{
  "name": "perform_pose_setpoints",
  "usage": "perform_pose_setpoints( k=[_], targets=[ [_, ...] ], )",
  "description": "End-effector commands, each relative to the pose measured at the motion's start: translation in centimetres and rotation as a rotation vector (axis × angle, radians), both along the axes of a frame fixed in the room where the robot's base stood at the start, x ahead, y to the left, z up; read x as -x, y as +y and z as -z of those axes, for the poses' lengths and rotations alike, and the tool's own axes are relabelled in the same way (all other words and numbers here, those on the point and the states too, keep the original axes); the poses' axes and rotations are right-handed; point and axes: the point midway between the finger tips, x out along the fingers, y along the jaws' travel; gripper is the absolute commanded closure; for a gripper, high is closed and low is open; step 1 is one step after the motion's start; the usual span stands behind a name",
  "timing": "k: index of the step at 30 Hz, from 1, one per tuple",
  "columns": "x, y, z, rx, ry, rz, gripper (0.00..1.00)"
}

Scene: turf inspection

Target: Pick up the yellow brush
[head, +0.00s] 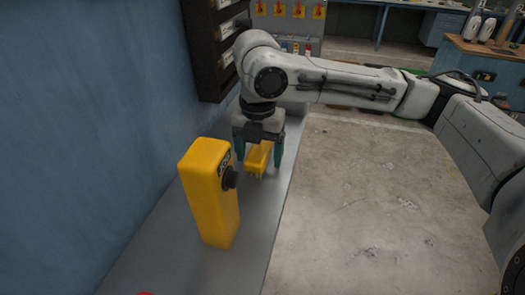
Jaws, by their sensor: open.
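The yellow brush (258,158) is a small yellow block lying on the grey shelf along the blue wall. My gripper (257,163) points down over it. Its two dark green fingers are apart, one on each side of the brush as seen from here. The upper part of the brush is partly hidden by the gripper body. I cannot tell whether the fingers touch it.
A tall yellow box with a black knob (208,192) stands on the grey shelf (180,262) in front and to the left of the gripper. A dark rack (210,45) hangs on the blue wall (80,130). The concrete floor (380,200) at right is clear.

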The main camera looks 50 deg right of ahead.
Motion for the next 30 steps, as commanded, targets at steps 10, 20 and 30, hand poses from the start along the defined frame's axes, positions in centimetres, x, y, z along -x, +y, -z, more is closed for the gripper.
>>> perform_pose_setpoints(
  k=[10, 20, 30],
  targets=[
    [0.01, 0.0, 0.02, 0.0, 0.001, 0.0, 0.34],
    [0.01, 0.0, 0.02, 0.0, 0.001, 0.0, 0.66],
    [0.01, 0.0, 0.0, 0.0, 0.0, 0.0, 0.81]
  ],
)
